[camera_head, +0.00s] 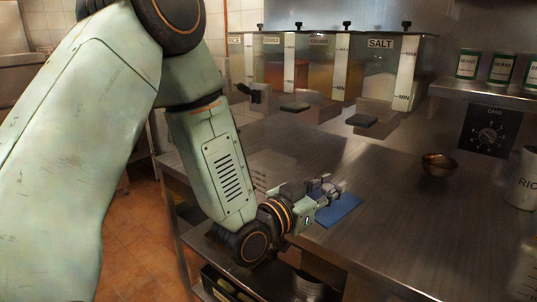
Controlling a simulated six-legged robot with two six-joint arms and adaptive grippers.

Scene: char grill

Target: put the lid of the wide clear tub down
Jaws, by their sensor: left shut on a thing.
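My left gripper (326,190) is low over the steel counter, in the middle of the view. It is shut on a flat blue lid (341,209), whose far part shows beyond the fingers. The lid lies close to the counter top; I cannot tell whether it touches it. A faint, pale see-through shape (272,170), perhaps the wide clear tub, stands on the counter just behind my left forearm. Its near part is hidden by the arm. My right gripper is not in view.
A row of clear dispensers, one marked SALT (380,43), hangs at the back. A small brown bowl (439,164) and a white RICE container (523,182) stand at the right. The counter (400,220) right of the lid is bare. Cans line a shelf (490,91).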

